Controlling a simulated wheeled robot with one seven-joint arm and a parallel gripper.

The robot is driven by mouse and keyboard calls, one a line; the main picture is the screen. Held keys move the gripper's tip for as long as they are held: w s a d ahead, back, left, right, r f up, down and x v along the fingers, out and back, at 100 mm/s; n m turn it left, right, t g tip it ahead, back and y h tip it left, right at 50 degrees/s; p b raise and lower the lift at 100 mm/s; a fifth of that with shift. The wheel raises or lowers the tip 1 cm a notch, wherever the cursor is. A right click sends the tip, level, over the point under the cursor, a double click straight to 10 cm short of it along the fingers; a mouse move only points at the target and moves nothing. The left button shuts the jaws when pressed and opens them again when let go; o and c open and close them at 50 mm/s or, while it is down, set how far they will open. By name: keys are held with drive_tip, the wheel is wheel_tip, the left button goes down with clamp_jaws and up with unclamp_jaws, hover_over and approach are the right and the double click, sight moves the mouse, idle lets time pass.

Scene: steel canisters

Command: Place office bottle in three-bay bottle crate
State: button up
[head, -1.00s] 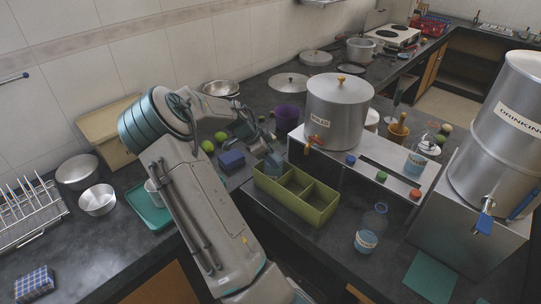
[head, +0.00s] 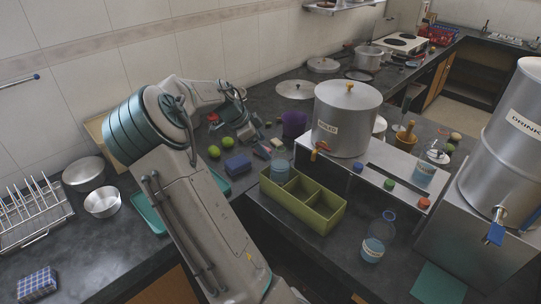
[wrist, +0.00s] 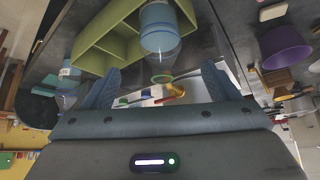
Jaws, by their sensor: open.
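The green three-bay crate (head: 325,227) stands on the dark counter; it also shows at the top of the wrist view (wrist: 92,57). A clear bottle with a blue lower part (head: 280,172) stands upright in its left end bay, and the other two bays look empty. I take it for the office bottle. In the wrist view this bottle (wrist: 160,28) is beyond my fingertips, apart from them. My gripper (wrist: 158,82) is open and empty; in the head view (head: 263,145) it is just behind and left of the crate.
A similar bottle (head: 374,238) stands on the counter right of the crate. Another bottle (head: 424,172) is on the steel stand (head: 375,176) beside the large boiler (head: 345,118). A purple cup (head: 295,124), a blue box (head: 237,165) and green fruit are close to my gripper.

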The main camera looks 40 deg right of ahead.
drive_tip(key=s+a+r+n+t+y, duration=0.3)
drive_tip(key=s+a+n, duration=0.8)
drive_tip(key=a, duration=0.4)
drive_tip(key=s+a+r+n+t+y, duration=0.2)
drive_tip(key=s+a+r+n+t, duration=0.1)
drive_tip(key=s+a+n, duration=0.8)
drive_tip(key=a+n, duration=0.1)
drive_tip(key=a, duration=0.4)
drive_tip(key=shift+r+n+y, duration=0.25)
drive_tip(key=shift+n+y, duration=0.15)
drive_tip(key=shift+w, duration=0.1)
